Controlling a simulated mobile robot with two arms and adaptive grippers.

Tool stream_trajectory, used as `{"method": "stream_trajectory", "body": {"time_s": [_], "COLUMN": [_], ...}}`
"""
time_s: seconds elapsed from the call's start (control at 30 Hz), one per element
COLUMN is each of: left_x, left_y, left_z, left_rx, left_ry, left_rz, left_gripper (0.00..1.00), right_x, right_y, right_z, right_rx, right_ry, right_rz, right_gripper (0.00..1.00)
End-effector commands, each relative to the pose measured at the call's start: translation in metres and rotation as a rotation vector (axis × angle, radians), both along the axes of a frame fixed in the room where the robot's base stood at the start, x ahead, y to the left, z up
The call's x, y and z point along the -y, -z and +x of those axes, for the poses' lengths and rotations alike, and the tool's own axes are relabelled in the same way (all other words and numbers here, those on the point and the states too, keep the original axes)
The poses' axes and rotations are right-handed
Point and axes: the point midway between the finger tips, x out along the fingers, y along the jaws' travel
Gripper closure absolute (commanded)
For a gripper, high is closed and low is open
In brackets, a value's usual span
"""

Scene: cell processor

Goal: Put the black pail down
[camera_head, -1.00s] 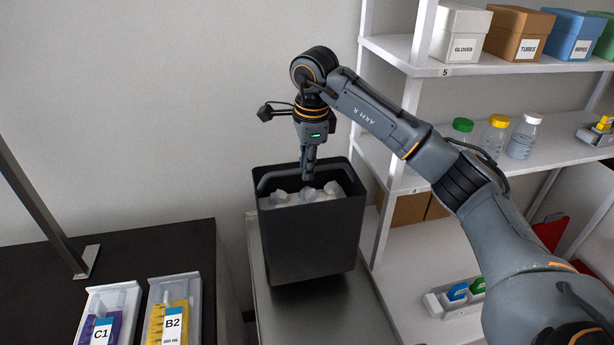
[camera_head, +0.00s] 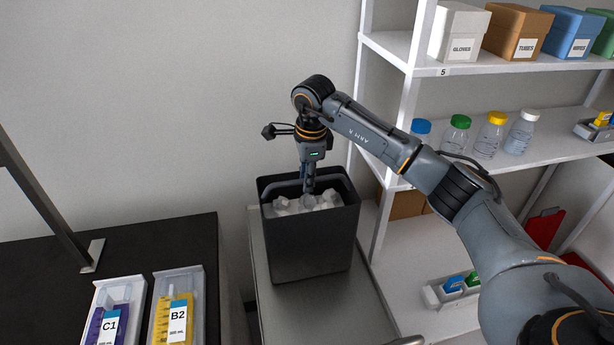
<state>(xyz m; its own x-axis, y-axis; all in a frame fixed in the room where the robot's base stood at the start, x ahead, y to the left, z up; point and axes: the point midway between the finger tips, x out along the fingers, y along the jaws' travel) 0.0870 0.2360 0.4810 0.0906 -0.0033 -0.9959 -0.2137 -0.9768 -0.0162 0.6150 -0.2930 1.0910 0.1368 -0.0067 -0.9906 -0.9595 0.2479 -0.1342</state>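The black pail (camera_head: 311,245) is upright over the metal cart top (camera_head: 345,308), with white crumpled contents (camera_head: 290,207) inside. Its base appears to be at the cart top; I cannot tell for sure whether it touches. My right gripper (camera_head: 309,186) points down at the middle of the pail's raised handle (camera_head: 280,183) and looks shut on it. The fingertips are small and partly merge with the handle. My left gripper is not in view.
A dark bench (camera_head: 130,245) at left holds trays with a purple C1 bag (camera_head: 108,325) and a yellow B2 bag (camera_head: 176,320). A white shelf (camera_head: 495,72) with boxes and bottles stands at right. The cart top in front of the pail is bare.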

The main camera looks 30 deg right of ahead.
Motion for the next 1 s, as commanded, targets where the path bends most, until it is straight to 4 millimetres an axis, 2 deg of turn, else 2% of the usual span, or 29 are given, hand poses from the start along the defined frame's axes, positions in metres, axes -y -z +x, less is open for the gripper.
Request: {"method": "stream_trajectory", "body": {"time_s": [0.27, 0.37, 0.47, 0.8, 1.0], "left_x": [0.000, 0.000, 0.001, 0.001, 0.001], "left_y": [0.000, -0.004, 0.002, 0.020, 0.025], "left_z": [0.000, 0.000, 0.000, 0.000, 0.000], "left_rx": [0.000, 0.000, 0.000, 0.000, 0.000], "left_ry": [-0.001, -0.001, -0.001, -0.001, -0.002], "left_rz": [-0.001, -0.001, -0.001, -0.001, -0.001], "left_gripper": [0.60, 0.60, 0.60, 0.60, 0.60], "right_x": [0.000, 0.000, 0.000, 0.000, -0.001], "right_y": [0.000, -0.005, -0.012, -0.082, -0.112], "right_z": [0.000, 0.000, 0.000, -0.010, -0.015], "right_rx": [0.000, 0.000, 0.002, 0.004, 0.001], "right_ry": [0.001, 0.001, 0.001, 0.001, 0.002], "right_rz": [0.000, 0.000, 0.001, 0.000, 0.000], "right_gripper": [0.66, 0.66, 0.66, 0.66, 0.66]}}
